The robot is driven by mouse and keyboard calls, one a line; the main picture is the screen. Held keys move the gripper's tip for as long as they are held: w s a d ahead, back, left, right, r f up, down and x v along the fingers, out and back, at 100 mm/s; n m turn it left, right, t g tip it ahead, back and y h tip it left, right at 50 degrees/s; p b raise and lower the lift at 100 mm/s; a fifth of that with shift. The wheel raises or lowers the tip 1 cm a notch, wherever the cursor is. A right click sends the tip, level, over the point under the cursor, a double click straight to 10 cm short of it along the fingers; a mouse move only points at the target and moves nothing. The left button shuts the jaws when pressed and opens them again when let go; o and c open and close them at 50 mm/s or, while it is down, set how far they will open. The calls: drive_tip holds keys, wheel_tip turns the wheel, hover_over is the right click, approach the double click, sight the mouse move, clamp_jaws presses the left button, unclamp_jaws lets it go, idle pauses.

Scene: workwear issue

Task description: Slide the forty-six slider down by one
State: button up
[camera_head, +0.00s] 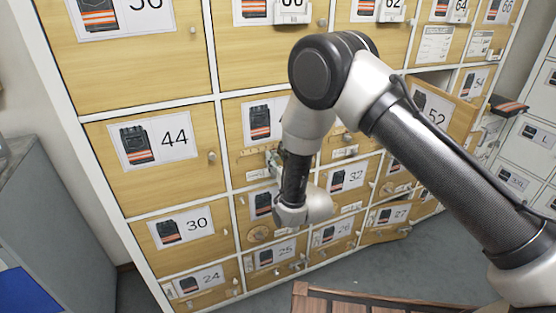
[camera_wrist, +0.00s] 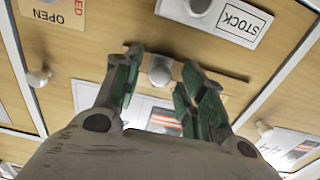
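My gripper (camera_wrist: 160,62) is at the door right of the one marked 44 (camera_head: 175,135); my arm hides that door's number. In the wrist view a round pale knob (camera_wrist: 160,72) sits on a dark slot (camera_wrist: 232,76) in the wooden door. My two green-grey fingers are open, one on each side of the knob, with a small gap showing. In the head view my gripper (camera_head: 275,160) is partly hidden by my own wrist, and the slider with it. A picture card (camera_wrist: 150,108) shows behind the fingers, its number hidden.
Another round knob (camera_wrist: 38,77) stands out at left. The door marked 52 (camera_head: 437,108) stands ajar at right. A wooden slatted piece (camera_head: 345,303) is at the bottom.

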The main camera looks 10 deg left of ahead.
clamp_jaws()
drive_tip(key=shift+s+a, duration=0.75)
drive_tip(key=shift+a, duration=0.35)
drive_tip(key=shift+o, duration=0.7)
unclamp_jaws()
drive_tip(key=v, duration=1.2)
